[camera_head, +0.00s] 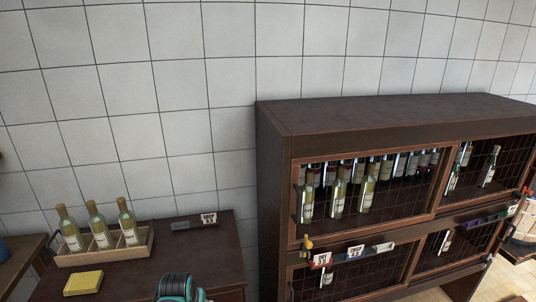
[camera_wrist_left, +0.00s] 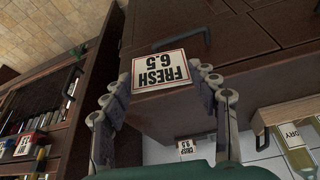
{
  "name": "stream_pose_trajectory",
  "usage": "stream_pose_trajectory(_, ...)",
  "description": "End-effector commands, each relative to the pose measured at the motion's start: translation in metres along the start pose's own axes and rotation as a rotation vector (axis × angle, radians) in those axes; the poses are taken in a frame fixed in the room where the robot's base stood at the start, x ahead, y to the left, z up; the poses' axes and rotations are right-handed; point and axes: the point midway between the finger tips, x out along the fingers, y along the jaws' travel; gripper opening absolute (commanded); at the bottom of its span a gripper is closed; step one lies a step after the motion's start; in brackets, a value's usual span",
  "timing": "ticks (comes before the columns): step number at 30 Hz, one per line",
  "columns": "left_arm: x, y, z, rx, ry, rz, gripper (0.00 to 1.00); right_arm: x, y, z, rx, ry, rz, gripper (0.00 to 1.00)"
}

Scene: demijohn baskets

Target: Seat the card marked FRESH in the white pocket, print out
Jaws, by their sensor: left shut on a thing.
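The FRESH 6.5 card (camera_wrist_left: 160,70) is white with a red edge and black print. It sits between the fingertips of my left gripper (camera_wrist_left: 165,82), which is shut on it. Its print faces the wrist camera and reads upside down there. In the head view only the teal and black body of my left gripper (camera_head: 178,288) shows at the bottom edge; its fingertips and the card are hidden. A pale, whitish pocket (camera_head: 383,247) shows on the cabinet's front rail, right of two printed cards. My right gripper is not in view.
The dark cabinet (camera_head: 400,119) holds bottles behind wire mesh. A yellow piece (camera_head: 307,243) sits at the rail's left end. On the side table are a wooden crate (camera_head: 104,255) with three bottles, a yellow block (camera_head: 83,283) and a dark strip (camera_head: 182,226) beside another printed card (camera_head: 208,218).

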Motion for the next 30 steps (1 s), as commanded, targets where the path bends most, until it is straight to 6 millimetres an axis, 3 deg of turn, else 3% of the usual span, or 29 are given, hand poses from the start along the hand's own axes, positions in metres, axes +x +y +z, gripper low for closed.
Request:
stream_pose_trajectory(4, 0.020, 0.020, 0.045, 0.049, 0.000, 0.020, 0.47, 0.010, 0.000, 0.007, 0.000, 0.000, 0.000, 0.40)
stream_pose_trajectory(10, 0.026, 0.030, 0.070, 0.078, 0.000, 0.032, 0.47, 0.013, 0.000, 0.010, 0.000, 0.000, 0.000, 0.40)
stream_pose_trajectory(20, 0.024, 0.030, 0.070, 0.079, 0.000, 0.033, 0.47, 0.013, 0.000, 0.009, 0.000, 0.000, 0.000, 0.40)
stream_pose_trajectory(26, -0.005, 0.031, 0.051, 0.079, 0.000, 0.033, 0.47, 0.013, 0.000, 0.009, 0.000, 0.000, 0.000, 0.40)
stream_pose_trajectory(27, -0.011, 0.031, 0.048, 0.079, 0.000, 0.033, 0.47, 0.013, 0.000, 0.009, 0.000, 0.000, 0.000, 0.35)
stream_pose_trajectory(30, -0.021, 0.031, 0.042, 0.079, 0.000, 0.033, 0.47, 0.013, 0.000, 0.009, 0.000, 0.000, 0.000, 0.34)
